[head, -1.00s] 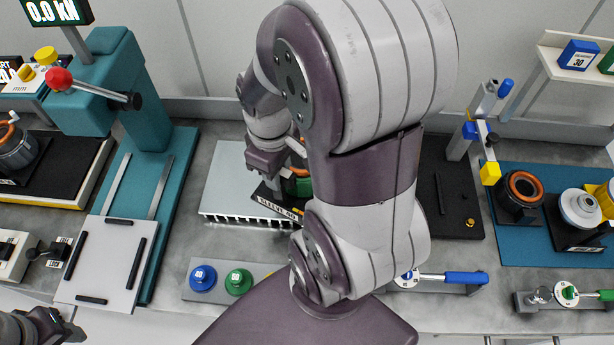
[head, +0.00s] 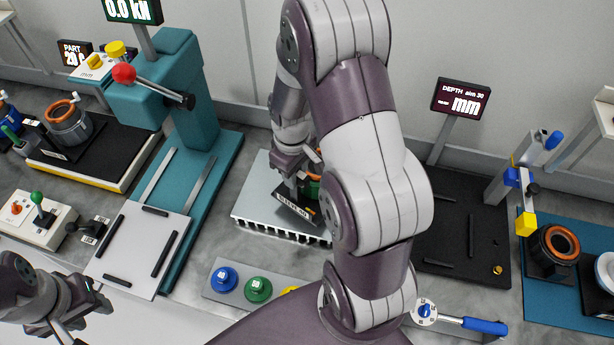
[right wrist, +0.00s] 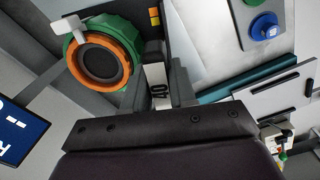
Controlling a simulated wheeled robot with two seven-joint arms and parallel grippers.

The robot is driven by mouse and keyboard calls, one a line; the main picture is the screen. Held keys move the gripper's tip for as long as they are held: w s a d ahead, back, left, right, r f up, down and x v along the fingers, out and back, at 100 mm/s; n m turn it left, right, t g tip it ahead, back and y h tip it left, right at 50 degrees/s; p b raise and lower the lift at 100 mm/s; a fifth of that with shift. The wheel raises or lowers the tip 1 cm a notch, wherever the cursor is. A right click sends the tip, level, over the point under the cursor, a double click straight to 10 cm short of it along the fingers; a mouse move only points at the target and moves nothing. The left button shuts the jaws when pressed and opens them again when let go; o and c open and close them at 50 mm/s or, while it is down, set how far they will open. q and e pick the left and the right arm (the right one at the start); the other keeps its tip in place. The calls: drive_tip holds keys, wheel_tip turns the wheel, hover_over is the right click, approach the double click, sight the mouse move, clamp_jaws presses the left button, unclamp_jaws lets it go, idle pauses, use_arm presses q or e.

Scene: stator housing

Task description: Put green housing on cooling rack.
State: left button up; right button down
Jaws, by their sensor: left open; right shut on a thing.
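The green housing (head: 313,188), with an orange ring on top, sits in a dark carrier with a "SLEEVE 40" label (head: 293,207), partly hidden behind my right arm. The right wrist view shows the housing (right wrist: 78,52) and its orange-rimmed bore. My right gripper (head: 291,170) is shut on the carrier's labelled end (right wrist: 158,85). The cooling rack (head: 255,215) is a pale plate with a slotted front edge. The housing and carrier are over its right part; I cannot tell whether they touch it. My left gripper (head: 75,300) is open and empty at the lower left.
A teal press (head: 160,95) with a pale plate stands left of the rack. A strip with blue (head: 223,279) and green (head: 258,289) knobs lies in front of it. A black plate (head: 455,240) with a depth display (head: 461,98) is to the right. My right arm hides the middle.

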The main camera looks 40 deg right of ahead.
drive_tip(key=shift+w+f, duration=0.1)
drive_tip(key=shift+w, duration=0.2)
wheel_tip(320, 180, down, 4)
drive_tip(key=shift+f+p, duration=0.1)
drive_tip(key=shift+p, duration=0.35)
drive_tip(key=shift+f, duration=0.1)
drive_tip(key=c, duration=0.9)
unclamp_jaws()
drive_tip(key=shift+s, duration=0.15)
